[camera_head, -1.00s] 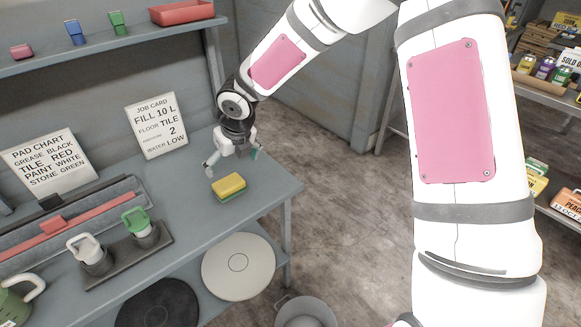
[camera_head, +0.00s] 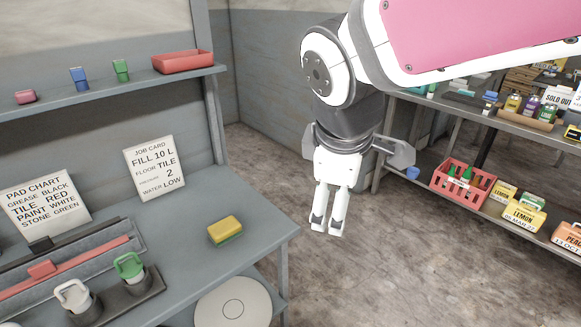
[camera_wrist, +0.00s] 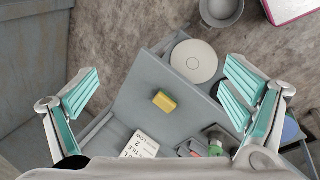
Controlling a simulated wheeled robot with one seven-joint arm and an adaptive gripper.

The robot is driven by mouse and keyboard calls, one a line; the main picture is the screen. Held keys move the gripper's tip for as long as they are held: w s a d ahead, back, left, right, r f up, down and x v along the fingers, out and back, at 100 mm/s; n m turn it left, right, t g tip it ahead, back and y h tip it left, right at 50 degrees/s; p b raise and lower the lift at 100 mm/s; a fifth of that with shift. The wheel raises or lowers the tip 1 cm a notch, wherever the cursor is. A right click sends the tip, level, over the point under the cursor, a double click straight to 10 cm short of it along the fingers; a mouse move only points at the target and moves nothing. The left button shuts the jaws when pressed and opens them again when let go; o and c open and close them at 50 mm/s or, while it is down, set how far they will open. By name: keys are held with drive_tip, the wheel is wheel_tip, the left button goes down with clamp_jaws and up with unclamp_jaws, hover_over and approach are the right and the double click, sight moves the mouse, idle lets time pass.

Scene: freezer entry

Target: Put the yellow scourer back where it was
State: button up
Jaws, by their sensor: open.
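The yellow scourer (camera_head: 225,229), with a green underside, lies on the grey bench top (camera_head: 195,275) near its right edge. It also shows in the wrist view (camera_wrist: 165,101), between my fingers in the picture but well below them. My gripper (camera_head: 328,228) hangs to the right of the bench, over the floor, apart from the scourer. In the wrist view its teal finger pads (camera_wrist: 160,100) stand wide apart with nothing between them.
A job card (camera_head: 155,168) and a pad chart (camera_head: 45,207) stand at the back of the bench. White and green handled items (camera_head: 130,270) stand at the front left. A shelf (camera_head: 120,82) above holds small coloured blocks and a red tray (camera_head: 182,61). Stocked shelves stand at right.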

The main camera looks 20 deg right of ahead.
drive_tip(key=s+m+y, duration=0.2)
drive_tip(key=s+m, duration=0.8)
drive_tip(key=shift+s+a+r+m, duration=0.2)
drive_tip(key=shift+a+r+m, duration=0.1)
idle(0.5)
